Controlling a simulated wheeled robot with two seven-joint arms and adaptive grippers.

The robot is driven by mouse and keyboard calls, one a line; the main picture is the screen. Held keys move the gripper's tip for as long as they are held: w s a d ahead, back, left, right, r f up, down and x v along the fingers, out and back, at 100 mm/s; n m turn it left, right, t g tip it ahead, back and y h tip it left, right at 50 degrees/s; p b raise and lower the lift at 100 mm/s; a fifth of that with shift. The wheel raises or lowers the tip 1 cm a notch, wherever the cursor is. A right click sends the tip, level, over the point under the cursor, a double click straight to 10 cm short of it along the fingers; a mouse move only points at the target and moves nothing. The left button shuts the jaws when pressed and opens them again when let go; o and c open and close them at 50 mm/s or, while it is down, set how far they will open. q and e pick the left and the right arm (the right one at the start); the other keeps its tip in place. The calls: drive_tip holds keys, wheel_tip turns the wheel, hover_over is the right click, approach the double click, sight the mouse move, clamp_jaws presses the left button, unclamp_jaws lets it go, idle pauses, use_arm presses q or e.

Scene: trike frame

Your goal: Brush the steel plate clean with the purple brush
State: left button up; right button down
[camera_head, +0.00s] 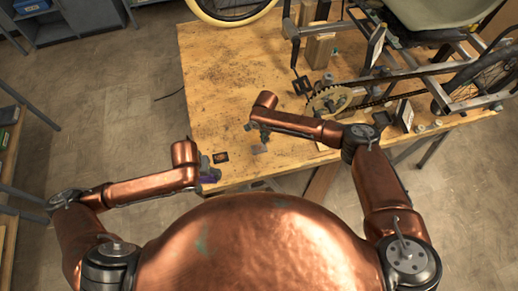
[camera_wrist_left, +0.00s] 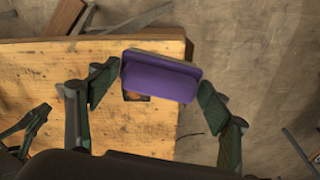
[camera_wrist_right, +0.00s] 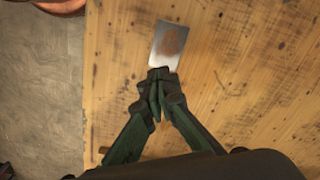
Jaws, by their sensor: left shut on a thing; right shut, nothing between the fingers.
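The purple brush (camera_wrist_left: 160,75) is between the fingers of my left gripper (camera_wrist_left: 160,88), above the table's edge. In the head view my left gripper (camera_head: 211,170) and a bit of the purple brush (camera_head: 209,179) show at the table's front edge. My right gripper (camera_wrist_right: 160,76) is shut and empty. Its fingertips overlap one end of the plate in the right wrist view; I cannot tell whether they touch it.
A trike frame with a toothed wheel (camera_head: 330,101) and chain takes up the table's right side. The table's left part is mostly clear.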

sight(264, 148)
use_arm(q)
drive_tip(key=shift+f+b, duration=2.55)
drive_tip(key=shift+f, duration=0.3)
use_arm(e)
drive_tip(key=shift+f, duration=2.5)
use_arm(q)
drive_tip(key=shift+f, duration=0.2)
use_arm(e)
drive_tip(key=shift+f, duration=0.75)
use_arm(q)
wheel_tip(264, 148, up, 8)
drive_tip(key=p, duration=0.6)
drive_tip(key=shift+f+p, duration=0.15)
drive_tip(key=shift+p, duration=0.25)
use_arm(e)
wheel_tip(264, 148, up, 6)
drive_tip(key=shift+r, duration=0.1)
use_arm(q)
drive_tip(key=shift+f, duration=0.1)
use_arm(e)
wheel_tip(264, 148, up, 12)
